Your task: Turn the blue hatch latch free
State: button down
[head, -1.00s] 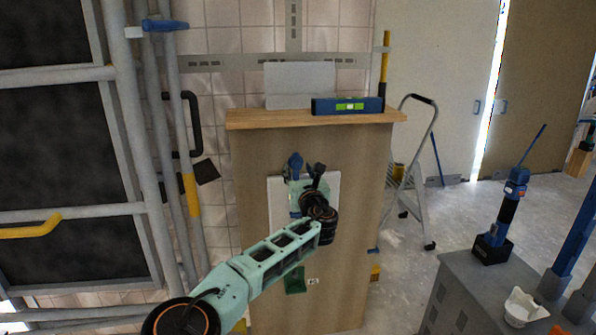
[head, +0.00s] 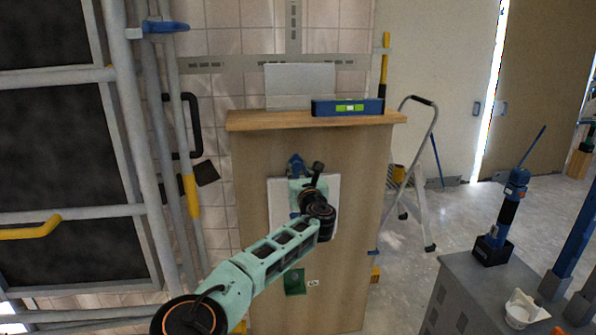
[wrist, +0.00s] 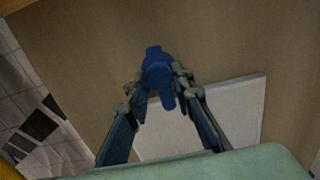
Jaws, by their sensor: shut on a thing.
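The blue latch (wrist: 157,72) is on the wooden panel at the top edge of the pale hatch (wrist: 245,103). My gripper (wrist: 158,84) has its two fingers on either side of the latch and is shut on it in the wrist view. The latch's ends stick out above and below the fingertips, and it looks tilted in that view. In the head view the latch (head: 296,164) shows only in part above the hatch (head: 275,192), and my wrist hides much of the hatch.
A wooden shelf top (head: 250,119) with a blue spirit level (head: 347,107) stands above the hatch. A green tag (head: 294,282) is below. Scaffold poles (head: 140,130) stand at left, a stepladder (head: 418,170) and grey cabinet (head: 465,290) at right.

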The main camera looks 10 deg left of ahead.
jog(key=shift+m, duration=0.3)
jog(key=m+b, duration=0.1)
jog(key=m, duration=0.5)
jog(key=shift+a+r, duration=0.1)
jog(key=m+b, duration=0.2)
jog(key=m, duration=0.4)
jog(key=shift+r+m, duration=0.1)
jog(key=shift+m, duration=0.3)
jog(key=m+b, duration=0.3)
jog(key=m, duration=0.2)
jog(key=m+b, duration=0.2)
jog(key=m, duration=0.3)
jog(key=shift+r, duration=0.2)
jog(key=shift+m, duration=0.4)
jog(key=c, duration=1.7)
grip_release()
